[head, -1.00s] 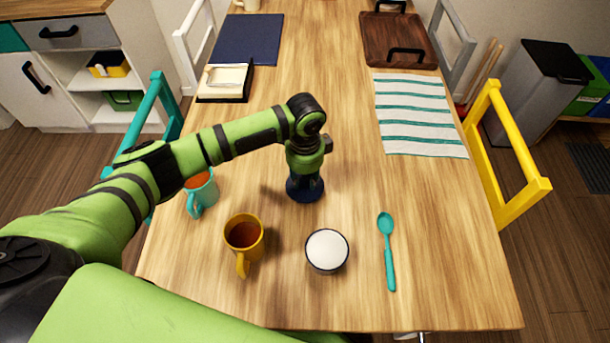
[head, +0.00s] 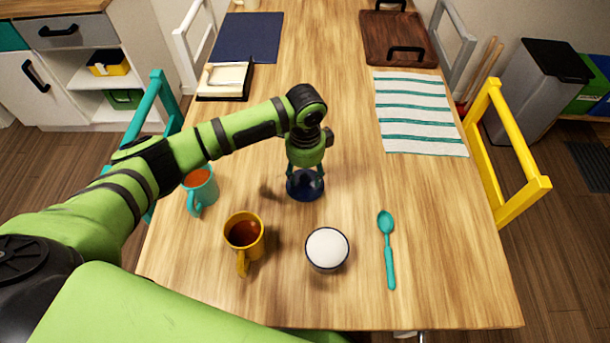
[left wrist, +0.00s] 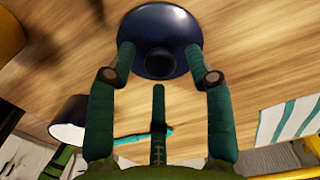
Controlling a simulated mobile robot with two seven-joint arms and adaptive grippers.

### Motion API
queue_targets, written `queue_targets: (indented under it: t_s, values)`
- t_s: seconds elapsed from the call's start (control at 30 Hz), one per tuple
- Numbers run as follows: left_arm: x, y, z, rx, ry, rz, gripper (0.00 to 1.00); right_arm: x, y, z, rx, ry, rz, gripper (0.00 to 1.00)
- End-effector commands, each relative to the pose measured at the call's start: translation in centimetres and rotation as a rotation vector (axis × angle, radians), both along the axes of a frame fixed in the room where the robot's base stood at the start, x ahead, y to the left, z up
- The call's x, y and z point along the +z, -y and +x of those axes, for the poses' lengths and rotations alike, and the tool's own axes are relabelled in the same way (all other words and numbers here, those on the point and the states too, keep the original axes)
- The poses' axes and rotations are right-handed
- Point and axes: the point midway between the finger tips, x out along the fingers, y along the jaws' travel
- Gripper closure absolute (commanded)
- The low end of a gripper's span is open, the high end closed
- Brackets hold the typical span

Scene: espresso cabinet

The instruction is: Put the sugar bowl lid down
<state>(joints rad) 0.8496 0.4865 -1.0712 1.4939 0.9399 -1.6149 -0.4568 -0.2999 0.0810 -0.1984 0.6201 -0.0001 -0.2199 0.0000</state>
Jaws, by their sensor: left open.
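The dark blue sugar bowl lid (head: 305,185) lies on the wooden table, left of and behind the sugar bowl. In the left wrist view the lid (left wrist: 160,25) shows with its round knob facing my gripper. My left gripper (head: 305,172) is directly above the lid, pointing down. Its two fingers (left wrist: 158,62) are spread on either side of the knob, open and apart from it. The sugar bowl (head: 327,250), full of white sugar, stands uncovered at the front. My right gripper is not in view.
An orange mug (head: 244,240) and a teal mug (head: 200,190) stand left of the lid. A teal spoon (head: 387,250) lies right of the bowl. A striped cloth (head: 415,115), a brown tray (head: 398,40) and a navy mat (head: 246,38) lie farther back.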

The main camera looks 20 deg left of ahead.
Motion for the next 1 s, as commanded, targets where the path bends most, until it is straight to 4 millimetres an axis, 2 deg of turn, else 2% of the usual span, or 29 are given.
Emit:
queue_targets:
  t_s: [0.2, 0.43, 0.63, 1.0]
  values:
    - [4.9, 0.0, 0.1, -0.001, 0.006, 0.0, 0.47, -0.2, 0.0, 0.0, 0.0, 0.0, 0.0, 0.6]
    - [8.9, 0.0, 0.1, 0.0, 0.004, 0.0, 0.47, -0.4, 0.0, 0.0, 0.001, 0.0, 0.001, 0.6]
    - [10.2, 0.0, 0.0, -0.001, 0.001, 0.0, 0.47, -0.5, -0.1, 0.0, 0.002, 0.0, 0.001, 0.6]
    - [10.3, 0.0, 0.0, 0.0, 0.001, 0.0, 0.47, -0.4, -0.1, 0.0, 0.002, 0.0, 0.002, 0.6]
